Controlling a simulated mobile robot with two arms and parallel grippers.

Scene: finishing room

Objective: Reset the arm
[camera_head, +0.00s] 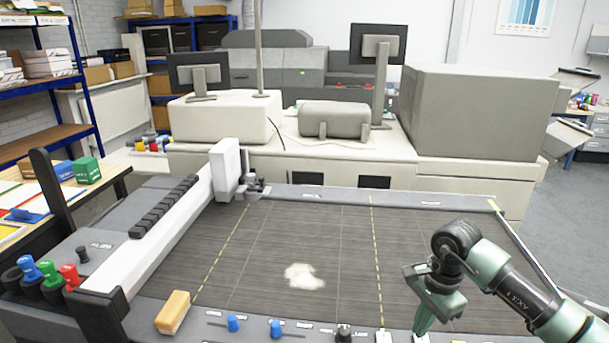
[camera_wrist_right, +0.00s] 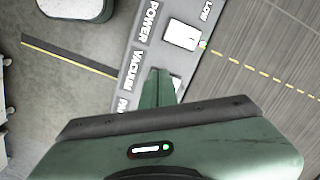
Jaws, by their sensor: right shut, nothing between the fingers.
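My right arm comes in from the right in the head view. Its green and dark gripper (camera_head: 422,322) points down over the front control strip of the cutting table (camera_head: 330,225). In the right wrist view the gripper's fingers (camera_wrist_right: 160,88) are together with nothing between them. They are over the panel by the words POWER and VACUUM. A white switch (camera_wrist_right: 182,35) shows beside the POWER label, and another pale piece is partly hidden behind the fingers. I cannot tell whether the fingertips touch the panel. My left gripper is not in view.
A whitish patch (camera_head: 305,276) lies on the dark table bed. A yellow-brown block (camera_head: 173,312) sits at the front left. Blue knobs (camera_head: 233,323) line the front strip. A white gantry beam (camera_head: 170,235) crosses the left side. The middle of the bed is otherwise clear.

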